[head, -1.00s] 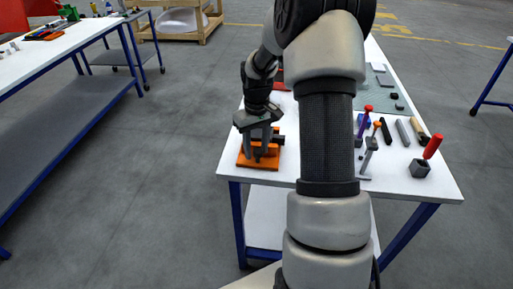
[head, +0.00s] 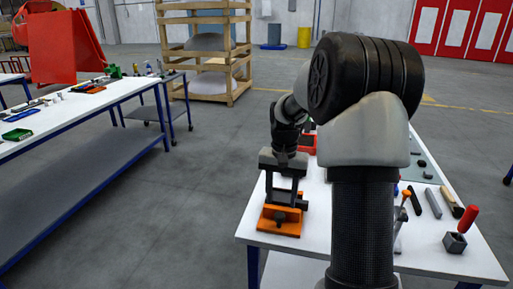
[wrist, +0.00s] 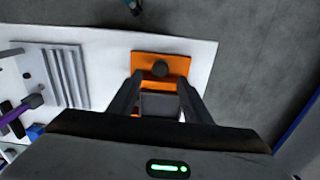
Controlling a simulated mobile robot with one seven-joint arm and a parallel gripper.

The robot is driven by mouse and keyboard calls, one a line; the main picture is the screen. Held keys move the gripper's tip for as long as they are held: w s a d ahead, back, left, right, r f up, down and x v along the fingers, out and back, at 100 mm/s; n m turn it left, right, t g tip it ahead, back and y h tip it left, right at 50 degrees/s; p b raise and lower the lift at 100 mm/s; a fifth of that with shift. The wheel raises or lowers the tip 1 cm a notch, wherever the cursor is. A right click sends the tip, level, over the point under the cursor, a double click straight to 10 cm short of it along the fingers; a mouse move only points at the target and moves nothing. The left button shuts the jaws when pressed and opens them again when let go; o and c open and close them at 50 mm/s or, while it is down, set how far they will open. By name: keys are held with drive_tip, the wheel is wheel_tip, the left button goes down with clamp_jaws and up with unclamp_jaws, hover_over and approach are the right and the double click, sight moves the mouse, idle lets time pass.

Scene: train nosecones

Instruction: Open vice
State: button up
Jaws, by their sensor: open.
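The vice has an orange base (head: 279,228) with dark grey metal parts on it. It sits at the near left corner of the white table. My gripper (head: 284,196) hangs above it, pointing down, with its fingers apart. In the wrist view the orange base (wrist: 178,62) and a dark round knob (wrist: 160,69) lie beyond my gripper (wrist: 160,82). A grey block (wrist: 160,104) of the vice shows between the two fingers. I cannot tell whether either finger touches it.
The white table (head: 318,215) carries several tools at right, among them a grey block with a red-handled tool (head: 460,230). My own arm hides the table's middle. Another workbench (head: 75,120) stands at left, with open floor between.

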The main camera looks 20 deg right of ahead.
wheel_tip(320, 180, up, 12)
drive_tip(key=p, duration=0.2)
drive_tip(key=s+a+r+n+t+p, duration=0.3)
drive_tip(key=s+a+r+n+p, duration=0.1)
drive_tip(key=s+a+r, duration=0.7)
drive_tip(key=shift+s+a+r+p, duration=0.2)
drive_tip(key=shift+a+r+p, duration=0.35)
drive_tip(key=shift+r, duration=0.1)
drive_tip(key=m+g+b, duration=0.3)
drive_tip(key=m+b, duration=0.1)
drive_tip(key=b, duration=0.4)
hover_over(280, 214)
wheel_tip(280, 214, down, 14)
wheel_tip(280, 214, down, 16)
drive_tip(key=b, duration=0.3)
drive_tip(key=shift+s+f, duration=0.1)
drive_tip(key=shift+f, duration=0.15)
drive_tip(key=shift+c, duration=0.6)
